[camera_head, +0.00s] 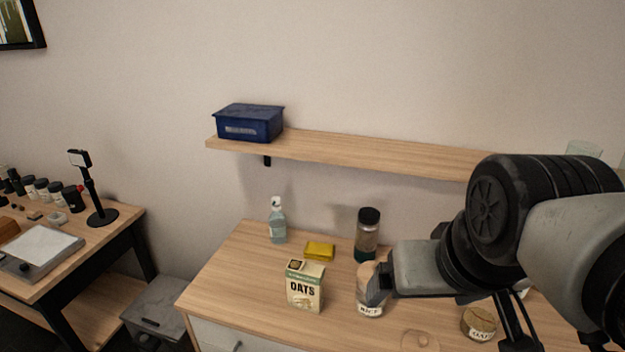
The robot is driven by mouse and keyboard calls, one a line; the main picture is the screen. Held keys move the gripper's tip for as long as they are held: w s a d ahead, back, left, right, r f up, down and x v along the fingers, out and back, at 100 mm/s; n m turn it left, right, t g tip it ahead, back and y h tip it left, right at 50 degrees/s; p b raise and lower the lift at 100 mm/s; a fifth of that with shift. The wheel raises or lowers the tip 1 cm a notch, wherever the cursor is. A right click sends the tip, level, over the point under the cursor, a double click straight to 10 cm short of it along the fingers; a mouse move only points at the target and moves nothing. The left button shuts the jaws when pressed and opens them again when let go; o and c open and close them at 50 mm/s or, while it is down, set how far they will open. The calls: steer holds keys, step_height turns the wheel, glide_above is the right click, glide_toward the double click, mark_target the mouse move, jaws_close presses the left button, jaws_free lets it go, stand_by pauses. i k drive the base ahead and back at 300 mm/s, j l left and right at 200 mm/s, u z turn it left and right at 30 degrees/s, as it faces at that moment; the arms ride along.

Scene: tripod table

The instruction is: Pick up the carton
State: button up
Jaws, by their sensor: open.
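The carton (305,287), cream and green with the word OATS on its front, stands upright on the wooden counter (225,275) near its front edge. My gripper (377,286) is open, to the right of the carton and apart from it in the picture. It overlaps a jar labelled RICE in the view. Only a dark finger and the grey gripper body show clearly; the space between the fingers is hidden.
A yellow sponge (319,251) lies behind the carton. The RICE jar (370,309) stands right of the carton. A shelf (350,150) holding a blue box (249,122) is above. Counter left of the carton is clear.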

mark_target(305, 280)
steer(key=k+j+z, duration=0.1)
steer(key=z, duration=0.95)
steer(key=u, duration=1.5)
steer(key=i+j+u, duration=0.1)
steer(key=j+u, duration=0.2)
steer(key=i+j+u, duration=0.1)
steer(key=u, duration=0.25)
steer(key=j, duration=0.1)
